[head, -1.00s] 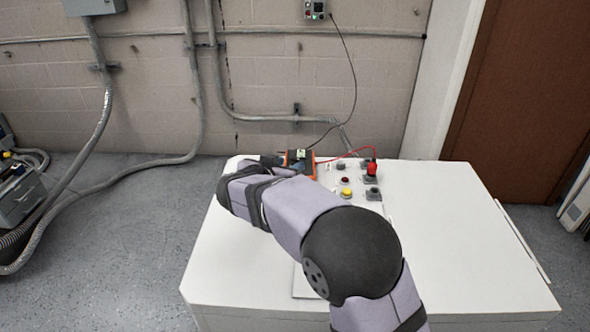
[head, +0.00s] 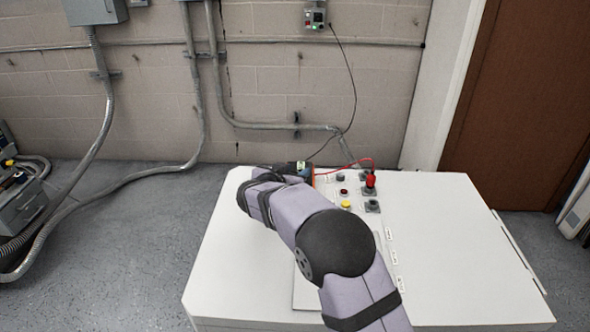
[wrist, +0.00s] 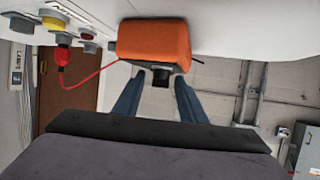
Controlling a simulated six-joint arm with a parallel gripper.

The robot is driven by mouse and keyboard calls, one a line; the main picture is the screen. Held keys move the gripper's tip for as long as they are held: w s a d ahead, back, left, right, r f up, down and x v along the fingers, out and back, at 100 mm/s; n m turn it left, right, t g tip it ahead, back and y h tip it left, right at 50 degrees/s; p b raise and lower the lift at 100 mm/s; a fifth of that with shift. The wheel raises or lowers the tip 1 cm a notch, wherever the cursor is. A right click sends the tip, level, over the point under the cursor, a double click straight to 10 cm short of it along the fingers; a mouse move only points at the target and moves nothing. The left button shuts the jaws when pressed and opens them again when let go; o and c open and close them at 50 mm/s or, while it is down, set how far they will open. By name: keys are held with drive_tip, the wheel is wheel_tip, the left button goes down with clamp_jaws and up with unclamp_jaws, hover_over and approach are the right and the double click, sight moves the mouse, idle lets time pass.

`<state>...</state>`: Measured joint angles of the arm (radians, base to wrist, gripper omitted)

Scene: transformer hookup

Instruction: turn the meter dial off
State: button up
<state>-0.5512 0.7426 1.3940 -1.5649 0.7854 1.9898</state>
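The meter (wrist: 152,42) is an orange box, seen close up in the wrist view. A dark, knob-like part (wrist: 160,76), seemingly its dial, sticks out from its dark face towards me. My gripper (wrist: 159,78) has its two blue-grey fingers apart, one on each side of this knob, with a gap still showing beside it. I cannot tell the dial's setting. In the head view, my arm hides most of the meter; a strip of its orange side (head: 313,176) and a pale green screen (head: 301,167) show. My fingers are hidden there.
A red plug (head: 371,180) with a red lead stands on the white cabinet top (head: 450,240), right of the meter. A yellow button (head: 346,204) and several other fittings sit nearby. A black cable runs up to a wall box (head: 316,17). The cabinet's right side is clear.

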clamp_jaws()
